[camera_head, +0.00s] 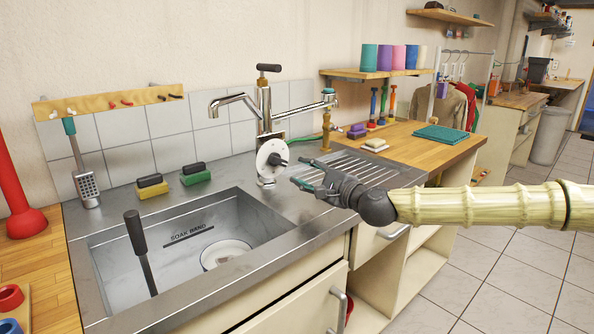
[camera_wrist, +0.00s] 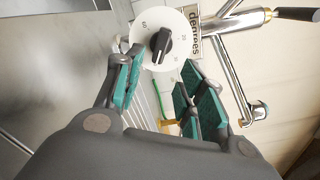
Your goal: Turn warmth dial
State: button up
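The warmth dial (camera_head: 272,158) is a round white plate with a dark knob, set on the front of the metal tap (camera_head: 264,105) behind the sink. In the wrist view the dial (camera_wrist: 180,28) shows a black knob (camera_wrist: 160,44), numbers around the rim and a plate reading "degrees" (camera_wrist: 193,22). My gripper (camera_head: 300,174) is open and empty, just right of and in front of the dial. In the wrist view its teal-padded fingers (camera_wrist: 158,88) are spread apart below the knob, with a gap between them and the knob.
The steel sink (camera_head: 118,235) holds a round white dish (camera_head: 226,252) and a dark upright handle (camera_head: 140,250). A ribbed drainboard (camera_head: 375,172) lies under my gripper. Sponges (camera_head: 195,173) sit on the back ledge. A brass fitting (camera_head: 326,131) stands right of the tap.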

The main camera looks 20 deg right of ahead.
jog(key=shift+v, duration=1.55)
jog(key=shift+s+f, duration=0.1)
